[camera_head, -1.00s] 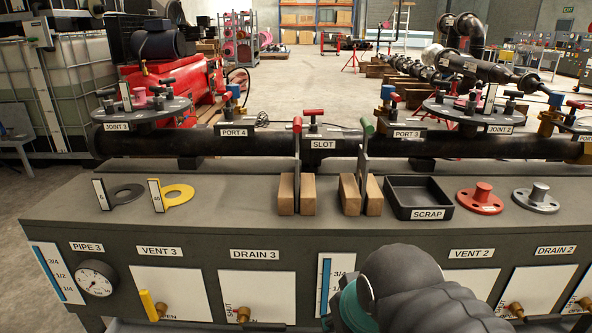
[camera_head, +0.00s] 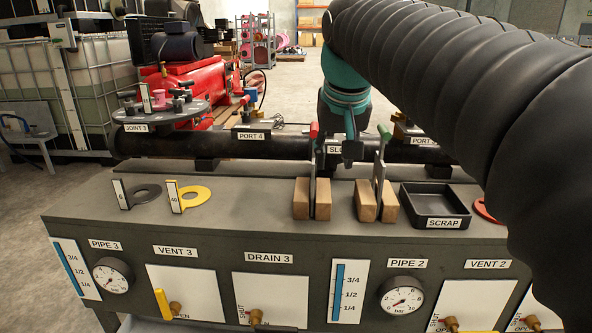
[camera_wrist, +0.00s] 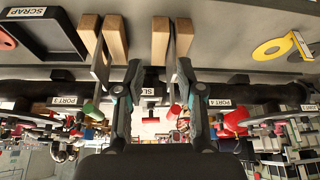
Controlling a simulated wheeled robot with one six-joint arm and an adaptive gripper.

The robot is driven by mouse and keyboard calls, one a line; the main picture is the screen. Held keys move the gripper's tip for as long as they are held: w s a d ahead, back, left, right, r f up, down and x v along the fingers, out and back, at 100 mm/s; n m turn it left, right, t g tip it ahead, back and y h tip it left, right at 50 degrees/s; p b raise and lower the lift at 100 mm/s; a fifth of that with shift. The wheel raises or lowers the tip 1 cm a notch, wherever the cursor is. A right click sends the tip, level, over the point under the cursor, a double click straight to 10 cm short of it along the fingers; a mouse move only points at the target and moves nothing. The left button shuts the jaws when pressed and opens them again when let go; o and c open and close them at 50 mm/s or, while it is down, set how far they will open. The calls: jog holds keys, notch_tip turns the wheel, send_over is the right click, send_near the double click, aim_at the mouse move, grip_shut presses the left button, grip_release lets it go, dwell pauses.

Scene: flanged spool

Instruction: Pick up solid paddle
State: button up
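Two upright flat paddles stand in split wooden blocks on the bench: a red-handled paddle (camera_head: 313,160) and a green-handled paddle (camera_head: 379,170). Their faces are edge-on, so I cannot tell which is solid. My gripper (camera_head: 339,150) hangs above the bench, between the two handles in the head view and nearer the red one. In the wrist view my gripper (camera_wrist: 157,65) is open and empty. There the red-handled paddle (camera_wrist: 171,60) lines up between the fingers, and the green-handled paddle (camera_wrist: 102,62) is left of them. Contact with neither shows.
The black scrap tray (camera_head: 434,222) is right of the blocks. A grey ring (camera_head: 147,192) and a yellow ring (camera_head: 196,195) lie at the left. A dark pipe (camera_head: 240,146) runs behind with port fittings. The bench between yellow ring and blocks is clear.

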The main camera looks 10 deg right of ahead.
jog(key=m, duration=0.1)
send_near(317, 129)
jog(key=w+f, duration=0.1)
jog(key=shift+g, duration=0.3)
jog(key=b+x, duration=0.2)
jog(key=x, duration=0.7)
jog(key=shift+w+d+r, duration=0.1)
jog(key=shift+h, duration=0.3)
jog(key=shift+a+b+x, duration=0.15)
jog(key=shift+b+x, duration=0.15)
jog(key=shift+x, duration=1.05)
jog(key=shift+a+b+x, duration=0.1)
jog(key=shift+b+x, duration=0.2)
jog(key=shift+x, duration=1)
jog(key=shift+a, duration=0.15)
grip_shut()
jog(key=shift+r, duration=0.1)
